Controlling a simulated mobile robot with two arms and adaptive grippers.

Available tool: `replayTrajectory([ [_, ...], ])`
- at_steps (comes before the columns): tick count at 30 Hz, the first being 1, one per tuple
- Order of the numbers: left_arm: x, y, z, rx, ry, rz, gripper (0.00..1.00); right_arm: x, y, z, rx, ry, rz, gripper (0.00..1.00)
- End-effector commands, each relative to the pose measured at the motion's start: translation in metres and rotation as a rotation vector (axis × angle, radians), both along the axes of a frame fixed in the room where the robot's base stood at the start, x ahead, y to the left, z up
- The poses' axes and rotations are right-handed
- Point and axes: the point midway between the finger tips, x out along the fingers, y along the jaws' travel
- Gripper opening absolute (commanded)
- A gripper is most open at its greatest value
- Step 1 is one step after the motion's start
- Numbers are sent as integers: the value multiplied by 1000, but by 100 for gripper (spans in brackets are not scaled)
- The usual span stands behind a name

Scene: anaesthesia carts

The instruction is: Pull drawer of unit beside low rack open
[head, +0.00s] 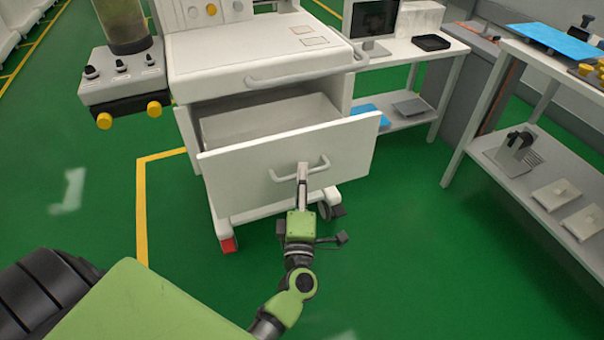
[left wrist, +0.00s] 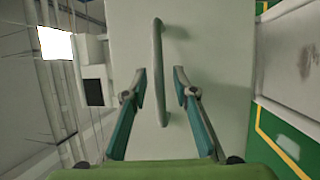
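The white unit (head: 255,50) stands in the middle of the head view, beside a low rack (head: 455,50) to its right. Its drawer (head: 235,175) is pulled out, with the pale, empty-looking inside showing above the front panel. The drawer's bar handle (head: 320,167) is on that front. My left gripper (head: 303,170) is at the handle. In the left wrist view, the fingers of my left gripper (left wrist: 159,70) are apart, one on each side of the handle (left wrist: 157,45), with visible gaps. Contact cannot be told. My right gripper is not in view.
A canister device (head: 122,72) with yellow knobs hangs at the unit's left. A monitor (head: 375,18) and black tray (head: 431,42) are on the rack. Another shelf unit (head: 480,180) stands at right. Green floor in front is mostly clear.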

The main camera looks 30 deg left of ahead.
Motion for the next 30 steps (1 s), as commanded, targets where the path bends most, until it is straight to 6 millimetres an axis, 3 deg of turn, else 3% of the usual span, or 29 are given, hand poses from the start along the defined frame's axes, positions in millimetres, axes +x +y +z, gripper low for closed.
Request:
replayTrajectory([
  [9,-60,-30,-13,-2,4,-2,26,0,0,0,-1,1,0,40],
  [15,-85,-43,-17,0,2,-1,26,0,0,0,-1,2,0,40],
  [30,-94,-47,-18,0,0,-1,26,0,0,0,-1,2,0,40],
])
